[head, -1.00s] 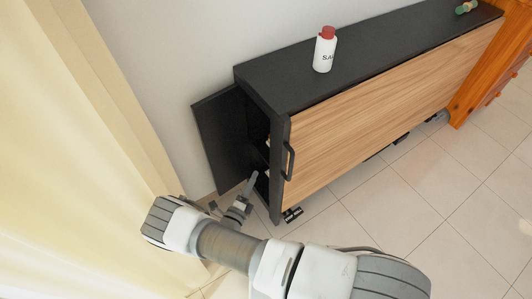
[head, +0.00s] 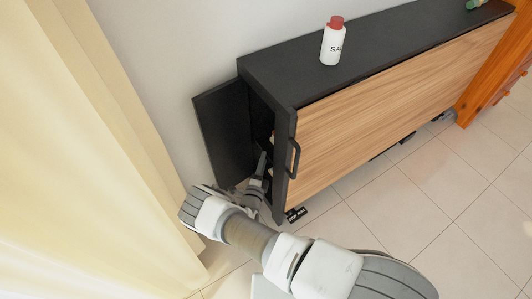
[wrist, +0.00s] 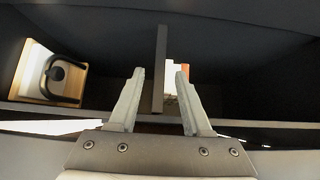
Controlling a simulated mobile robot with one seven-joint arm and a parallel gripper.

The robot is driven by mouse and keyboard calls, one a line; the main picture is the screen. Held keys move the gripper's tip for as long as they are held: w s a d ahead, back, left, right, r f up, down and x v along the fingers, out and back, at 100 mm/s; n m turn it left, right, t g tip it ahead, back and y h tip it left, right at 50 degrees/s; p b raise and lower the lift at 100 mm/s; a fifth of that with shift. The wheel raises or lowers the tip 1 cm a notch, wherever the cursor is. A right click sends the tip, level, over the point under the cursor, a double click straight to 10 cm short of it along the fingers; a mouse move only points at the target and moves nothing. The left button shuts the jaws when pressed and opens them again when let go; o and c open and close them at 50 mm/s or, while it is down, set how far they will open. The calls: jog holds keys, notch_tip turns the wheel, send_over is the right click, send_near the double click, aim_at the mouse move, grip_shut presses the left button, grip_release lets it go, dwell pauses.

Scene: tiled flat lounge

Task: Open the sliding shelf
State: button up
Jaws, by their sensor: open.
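The sliding shelf is a long black cabinet (head: 285,80) with a wood-grain front panel (head: 400,95) and a black bar handle (head: 294,158) near its left end. A dark panel (head: 220,135) stands out at the open left end. My gripper (head: 262,163) is at this open end, left of the handle and apart from it. In the wrist view my gripper (wrist: 161,82) is open, with a dark upright edge (wrist: 160,65) showing between or beyond the fingers. I cannot tell how deep it lies. The head view hides part of the fingers against the dark interior.
A white bottle with a red cap (head: 332,45) and a green item (head: 475,4) are on the cabinet top. A wooden piece with a black ring (wrist: 62,78) is inside. A curtain (head: 90,150) hangs at left. Tiled floor (head: 420,205) is clear in front.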

aim_at(266, 150)
jog(key=shift+w+d+b, duration=0.15)
jog(key=shift+w+d, duration=0.05)
jog(key=shift+w, duration=0.7)
jog(key=shift+w+d+b, duration=0.15)
jog(key=shift+w+b, duration=0.05)
jog(key=shift+w, duration=0.65)
jog(key=shift+w+d+b, duration=0.15)
jog(key=shift+w+d, duration=0.05)
jog(key=shift+w, duration=0.7)
grip_shut()
